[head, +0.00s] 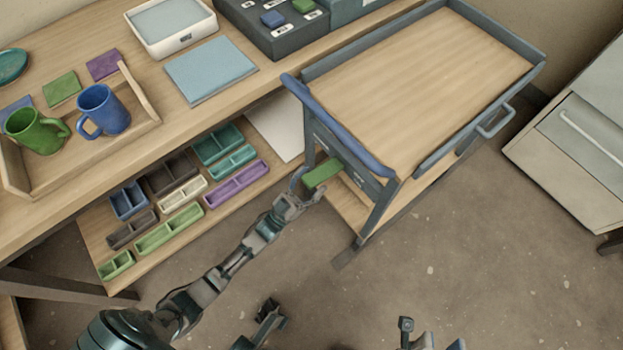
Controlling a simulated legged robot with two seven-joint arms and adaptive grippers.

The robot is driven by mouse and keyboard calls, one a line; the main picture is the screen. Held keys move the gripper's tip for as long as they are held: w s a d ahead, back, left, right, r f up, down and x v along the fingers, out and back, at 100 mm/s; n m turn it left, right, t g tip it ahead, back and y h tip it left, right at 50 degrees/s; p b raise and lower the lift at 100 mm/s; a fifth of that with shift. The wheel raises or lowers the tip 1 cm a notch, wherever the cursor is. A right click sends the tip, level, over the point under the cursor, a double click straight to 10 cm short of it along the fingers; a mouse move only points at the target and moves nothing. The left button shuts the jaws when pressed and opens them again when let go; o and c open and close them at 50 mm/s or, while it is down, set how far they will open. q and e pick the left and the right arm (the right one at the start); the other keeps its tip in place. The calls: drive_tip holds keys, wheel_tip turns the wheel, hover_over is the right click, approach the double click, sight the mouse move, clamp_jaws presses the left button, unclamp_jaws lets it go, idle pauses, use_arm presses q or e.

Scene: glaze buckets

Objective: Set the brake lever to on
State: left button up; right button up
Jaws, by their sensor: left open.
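The brake lever appears to be the green bar (322,173) on the near end of the cart (425,70), low under its blue push handle (335,125). It sticks out toward the left; its on and off marks are too small to read. My left gripper (307,190) is open at the lever's outer end, with one finger beside it; I cannot tell whether they touch. Parts of my own body show at the bottom edge. I cannot make out my right gripper's jaws there.
The workbench (235,95) at left holds a tray with a green mug (35,130) and a blue mug (103,110). Its lower shelf carries several coloured bins (170,228). A pale cabinet (585,140) stands at right. The floor in front of the cart is clear.

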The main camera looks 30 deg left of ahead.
use_arm(q)
drive_tip(key=v, duration=1.2)
drive_tip(key=shift+d, duration=0.1)
